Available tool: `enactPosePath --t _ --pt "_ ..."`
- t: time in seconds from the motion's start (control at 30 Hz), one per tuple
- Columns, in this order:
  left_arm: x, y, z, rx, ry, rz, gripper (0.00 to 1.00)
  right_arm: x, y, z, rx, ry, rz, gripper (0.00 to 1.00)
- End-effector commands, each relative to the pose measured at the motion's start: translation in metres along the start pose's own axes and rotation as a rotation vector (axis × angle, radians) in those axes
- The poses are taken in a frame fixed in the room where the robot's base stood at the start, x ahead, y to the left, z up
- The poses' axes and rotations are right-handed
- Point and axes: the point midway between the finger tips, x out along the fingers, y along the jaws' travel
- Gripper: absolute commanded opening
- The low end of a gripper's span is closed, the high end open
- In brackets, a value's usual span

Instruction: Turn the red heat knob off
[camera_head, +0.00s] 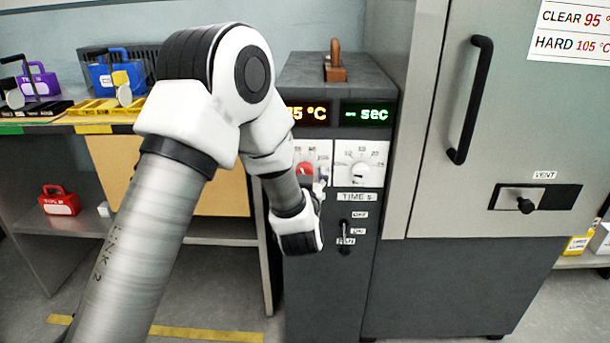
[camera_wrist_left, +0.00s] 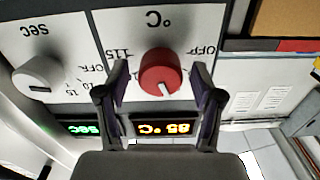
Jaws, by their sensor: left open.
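The red heat knob (camera_wrist_left: 161,72) sits on a white °C dial plate on the oven's control box, with marks from OFF to 115. Its white pointer line faces the orange temperature display (camera_wrist_left: 165,127), away from OFF, in the upside-down left wrist view. The knob also shows in the head view (camera_head: 305,169), partly hidden by my arm. My left gripper (camera_wrist_left: 161,82) is open, with one finger on each side of the knob. Gaps show between fingers and knob; I cannot tell how deep the fingers reach. My right gripper is not in view.
The white seconds knob (camera_head: 360,173) is just right of the red one. A small lever switch (camera_head: 345,238) lies below. The large oven door with black handle (camera_head: 468,100) stands right. A bench with blue and purple modules (camera_head: 115,76) is left.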

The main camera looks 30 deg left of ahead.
Motion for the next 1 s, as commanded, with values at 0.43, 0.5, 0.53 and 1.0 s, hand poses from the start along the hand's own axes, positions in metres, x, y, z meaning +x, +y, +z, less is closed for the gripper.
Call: enactPosePath --t 0.43,0.5,0.53,1.0 --pt "-0.0004 0.0001 0.0000 -0.001 0.000 0.000 0.07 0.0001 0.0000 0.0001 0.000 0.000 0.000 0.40" --pt "-0.0004 0.0001 0.0001 -0.005 0.000 0.000 0.07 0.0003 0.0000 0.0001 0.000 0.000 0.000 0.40" --pt "-0.0004 0.0001 0.0001 -0.008 0.000 0.000 0.07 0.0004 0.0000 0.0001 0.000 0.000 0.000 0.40" --pt "-0.0003 -0.0005 0.0010 -0.232 0.001 0.000 0.07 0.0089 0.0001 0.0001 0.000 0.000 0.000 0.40"
